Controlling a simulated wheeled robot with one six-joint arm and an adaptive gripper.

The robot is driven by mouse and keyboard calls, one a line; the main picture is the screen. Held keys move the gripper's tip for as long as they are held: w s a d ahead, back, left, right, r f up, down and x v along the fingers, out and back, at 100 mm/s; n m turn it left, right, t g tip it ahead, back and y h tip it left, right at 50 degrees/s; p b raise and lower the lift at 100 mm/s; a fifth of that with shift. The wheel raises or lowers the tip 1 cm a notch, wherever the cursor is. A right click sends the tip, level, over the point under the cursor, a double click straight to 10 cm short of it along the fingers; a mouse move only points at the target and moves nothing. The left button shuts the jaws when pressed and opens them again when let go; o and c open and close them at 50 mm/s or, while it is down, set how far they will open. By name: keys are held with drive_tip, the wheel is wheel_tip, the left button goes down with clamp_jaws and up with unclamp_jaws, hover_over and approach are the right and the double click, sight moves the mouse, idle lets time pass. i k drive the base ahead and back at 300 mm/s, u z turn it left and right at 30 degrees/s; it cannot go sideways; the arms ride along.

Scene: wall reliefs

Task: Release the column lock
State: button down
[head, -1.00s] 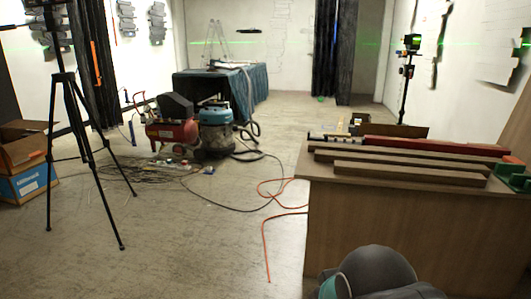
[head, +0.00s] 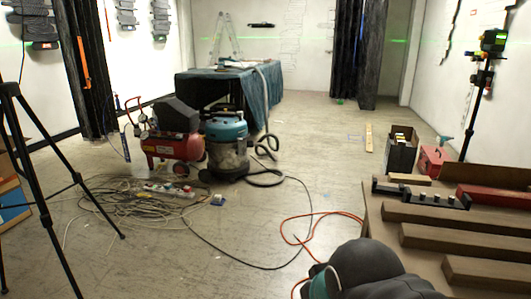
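A slim dark pole (head: 472,115) stands at the right near the wall, with a green-lit laser device (head: 493,41) on top. A small dark fitting with a red part (head: 482,77) sits on the pole below the device. I cannot tell whether this fitting is the column lock. My dark grey and teal arm shows at the bottom, well apart from both stands. My gripper is not visible.
A workbench (head: 385,255) with wooden beams (head: 455,222) fills the lower right. A red compressor (head: 172,146), a teal vacuum (head: 227,140) and tangled cables (head: 125,195) lie left of centre. An orange hose (head: 290,226) crosses the floor. A cloth-covered table (head: 278,92) stands behind. Centre-right floor is mostly clear.

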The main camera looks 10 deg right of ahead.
sight(488, 79)
drive_tip(key=z, duration=0.15)
drive_tip(key=i, duration=1.95)
drive_tip(key=z, duration=0.7)
drive_tip(key=i, duration=1.8)
drive_tip(key=z, duration=1.05)
drive_tip(key=i, duration=1.15)
drive_tip(key=z, duration=0.3)
